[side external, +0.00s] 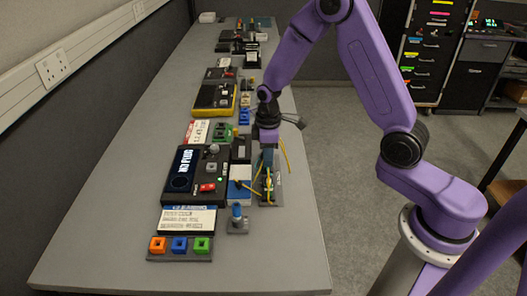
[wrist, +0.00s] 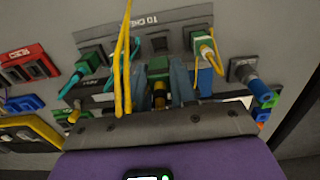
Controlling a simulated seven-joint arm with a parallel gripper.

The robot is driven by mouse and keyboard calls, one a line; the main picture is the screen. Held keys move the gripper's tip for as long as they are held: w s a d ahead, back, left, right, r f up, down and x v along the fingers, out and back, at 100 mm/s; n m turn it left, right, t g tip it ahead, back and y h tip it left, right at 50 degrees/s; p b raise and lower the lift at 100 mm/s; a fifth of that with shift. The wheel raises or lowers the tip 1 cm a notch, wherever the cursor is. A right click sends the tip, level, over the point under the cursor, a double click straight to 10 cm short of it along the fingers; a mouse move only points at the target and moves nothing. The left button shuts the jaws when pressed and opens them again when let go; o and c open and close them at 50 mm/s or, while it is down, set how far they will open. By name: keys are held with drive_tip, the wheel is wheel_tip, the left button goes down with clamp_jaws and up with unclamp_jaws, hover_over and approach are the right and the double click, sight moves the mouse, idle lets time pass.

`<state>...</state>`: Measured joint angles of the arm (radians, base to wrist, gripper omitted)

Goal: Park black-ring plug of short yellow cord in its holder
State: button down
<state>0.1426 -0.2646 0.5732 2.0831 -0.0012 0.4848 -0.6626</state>
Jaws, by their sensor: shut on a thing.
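My gripper (side external: 267,168) points down over a small grey panel (side external: 277,198) right of the black device. In the wrist view my gripper's two blue-grey fingers (wrist: 174,84) are shut on a plug (wrist: 159,93) with yellow and dark parts, partly hidden between them. A yellow cord (wrist: 122,60) loops up across the wrist view, and yellow strands (side external: 286,155) show beside the gripper in the side view. Another yellow-corded plug (wrist: 205,47) is at a socket on the grey panel in the wrist view. I cannot tell which plug has the black ring, or which spot is its holder.
The black device (side external: 190,173) shows "NO PLUG". Orange, blue and green blocks (side external: 179,245) stand near the front. Bare table lies front right.

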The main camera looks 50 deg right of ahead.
drive_tip(key=shift+f, duration=2.6)
drive_tip(key=shift+f, duration=0.8)
idle(0.5)
drive_tip(key=c, duration=0.8)
unclamp_jaws()
drive_tip(key=shift+r, duration=2.5)
drive_tip(key=shift+r, duration=1.95)
